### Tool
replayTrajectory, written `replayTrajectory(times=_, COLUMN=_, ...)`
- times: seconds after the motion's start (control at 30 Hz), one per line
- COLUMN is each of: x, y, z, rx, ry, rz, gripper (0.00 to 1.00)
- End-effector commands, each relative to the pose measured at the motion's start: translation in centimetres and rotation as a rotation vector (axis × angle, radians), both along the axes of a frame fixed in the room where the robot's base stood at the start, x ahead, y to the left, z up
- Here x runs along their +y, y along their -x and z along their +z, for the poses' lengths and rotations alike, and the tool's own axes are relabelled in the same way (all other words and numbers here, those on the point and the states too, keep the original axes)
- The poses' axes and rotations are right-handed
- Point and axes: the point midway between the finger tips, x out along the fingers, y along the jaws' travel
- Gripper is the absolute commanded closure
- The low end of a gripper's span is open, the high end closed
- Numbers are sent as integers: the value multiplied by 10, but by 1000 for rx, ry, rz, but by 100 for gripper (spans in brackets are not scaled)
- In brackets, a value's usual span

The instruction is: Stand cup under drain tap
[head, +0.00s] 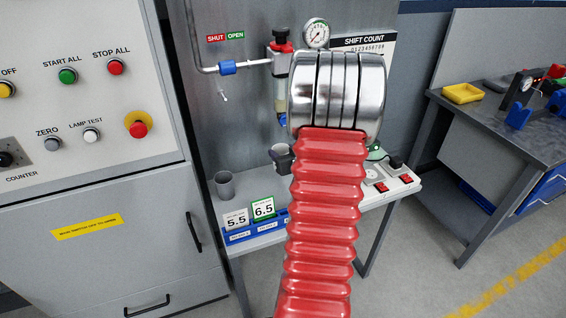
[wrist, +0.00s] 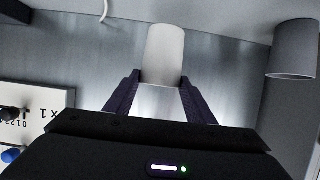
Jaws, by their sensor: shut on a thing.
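A light grey cup (head: 281,149) is held upright between the dark fingers of my gripper (head: 283,161), left of my red arm sleeve. In the wrist view, which looks upside down, the cup (wrist: 165,52) sits between the two fingertips (wrist: 160,82) of my gripper. A clear filter bowl (head: 281,95) hangs on the pipework above, with a blue part (head: 283,122) at its lower end, partly hidden by my arm. The cup is below and apart from it. I cannot tell whether they line up.
A second grey cup (head: 225,185) stands on the small bench (head: 262,198), left of my gripper; it also shows in the wrist view (wrist: 295,50). Number cards (head: 263,208) stand at the bench front. A switched power strip (head: 390,182) lies right. A control cabinet (head: 90,150) is left.

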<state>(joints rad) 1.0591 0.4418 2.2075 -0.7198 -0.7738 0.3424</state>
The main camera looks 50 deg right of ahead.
Motion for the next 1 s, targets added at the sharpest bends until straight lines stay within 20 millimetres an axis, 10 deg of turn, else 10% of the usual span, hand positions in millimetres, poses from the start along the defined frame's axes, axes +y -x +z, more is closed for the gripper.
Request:
replayTrajectory(times=0.93, x=1, y=-1, z=-44, rx=0, ry=0, rz=2, gripper=82)
replayTrajectory(times=0.97, x=1, y=-1, z=-44, rx=-1, ry=1, rz=2, gripper=49)
replayTrajectory(times=1.0, x=1, y=-1, z=-43, rx=-1, ry=1, rz=2, gripper=46)
